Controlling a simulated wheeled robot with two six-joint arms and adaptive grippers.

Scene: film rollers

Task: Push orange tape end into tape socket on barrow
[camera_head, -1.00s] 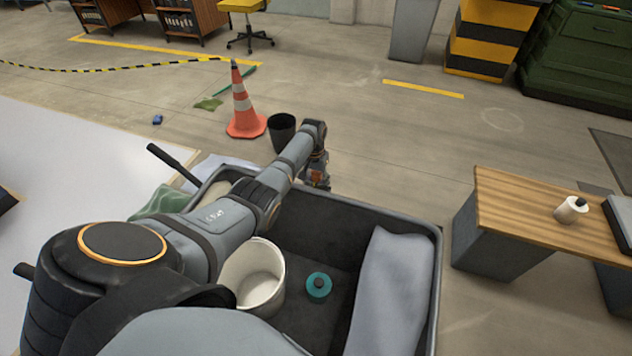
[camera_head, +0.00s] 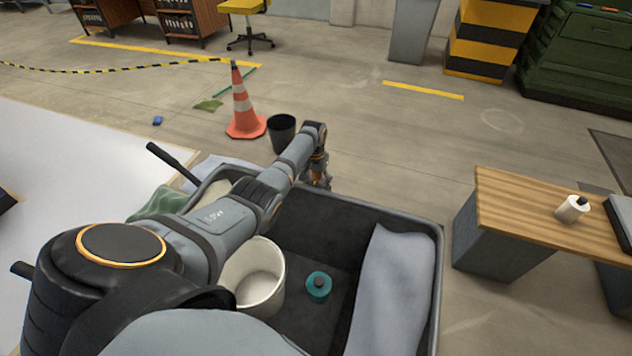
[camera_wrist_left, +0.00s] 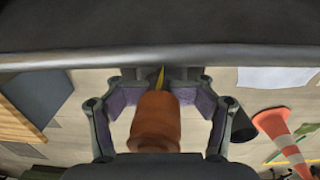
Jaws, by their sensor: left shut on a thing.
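The barrow (camera_head: 439,275) is a dark open tray with a grey rim. My left gripper (camera_head: 318,182) is at its far outer side, small in the head view. In the left wrist view, the fingers of my left gripper (camera_wrist_left: 163,84) are closed around an orange cylindrical tape end (camera_wrist_left: 156,122) with a thin yellow tongue at its tip. The tongue points at the barrow's rim (camera_wrist_left: 160,57), where a small dark part, perhaps the tape socket, shows behind it. I cannot tell whether the tongue touches or enters it. My right gripper is not in view.
The barrow holds a white bucket (camera_head: 262,290), a teal roll (camera_head: 319,286) and a grey cloth (camera_head: 392,290). A black bin (camera_head: 282,134) and a traffic cone (camera_head: 242,105) stand beyond my left wrist. A wooden-topped bench (camera_head: 530,215) is at the right. The floor between is clear.

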